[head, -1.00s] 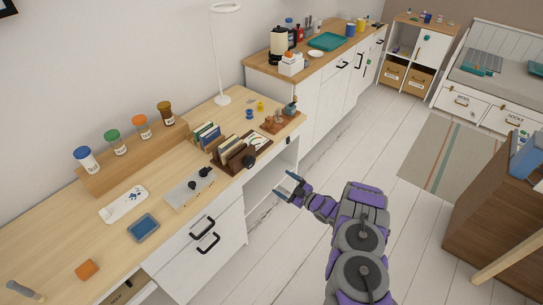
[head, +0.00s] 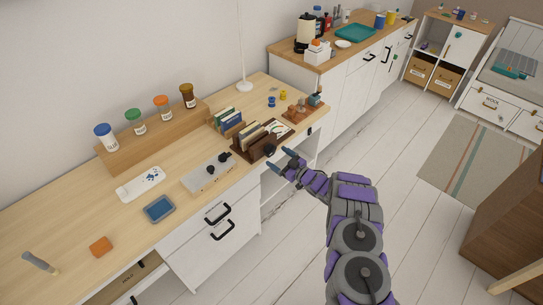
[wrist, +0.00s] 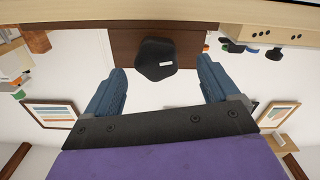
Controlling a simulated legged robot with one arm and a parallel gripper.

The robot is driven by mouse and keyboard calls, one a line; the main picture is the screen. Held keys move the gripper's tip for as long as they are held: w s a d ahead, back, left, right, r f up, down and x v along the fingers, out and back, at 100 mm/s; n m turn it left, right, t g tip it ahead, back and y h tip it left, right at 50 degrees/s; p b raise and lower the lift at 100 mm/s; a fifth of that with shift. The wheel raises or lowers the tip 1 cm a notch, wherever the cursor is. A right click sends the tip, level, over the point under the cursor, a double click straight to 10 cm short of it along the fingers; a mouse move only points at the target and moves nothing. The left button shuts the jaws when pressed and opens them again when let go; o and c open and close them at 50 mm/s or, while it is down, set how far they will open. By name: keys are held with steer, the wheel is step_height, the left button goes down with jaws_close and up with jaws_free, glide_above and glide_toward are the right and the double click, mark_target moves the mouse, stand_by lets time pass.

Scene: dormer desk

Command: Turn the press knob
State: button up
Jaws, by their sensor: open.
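The press is a dark brown wooden holder (head: 247,149) with upright cards or books, near the desk's front edge. Its black knob (head: 270,150) faces the front. In the wrist view the faceted black knob (wrist: 156,58), with a small white mark, stands out from a brown wooden face. My gripper (head: 281,160) is open and empty just in front of the knob. In the wrist view its blue fingers lie to the left and right of the knob, with gaps on both sides. The fingertips reach about as far as the knob in the picture.
A grey panel with black knobs (head: 208,177) lies left of the press. A small wooden stand (head: 303,113) is to its right, books (head: 228,120) behind. Drawers with black handles (head: 219,213) are below the desk. The floor (head: 420,215) right of my arm is clear.

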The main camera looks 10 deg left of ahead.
mark_target(273, 152)
steer(key=shift+x, duration=0.85)
steer(key=shift+w+a+r+b, duration=0.1)
steer(key=shift+w+a+b, duration=0.4)
steer(key=shift+w, duration=0.35)
steer(key=shift+w+a, duration=0.15)
steer(key=shift+a, duration=0.35)
steer(key=shift+d, duration=0.15)
steer(key=c, duration=1)
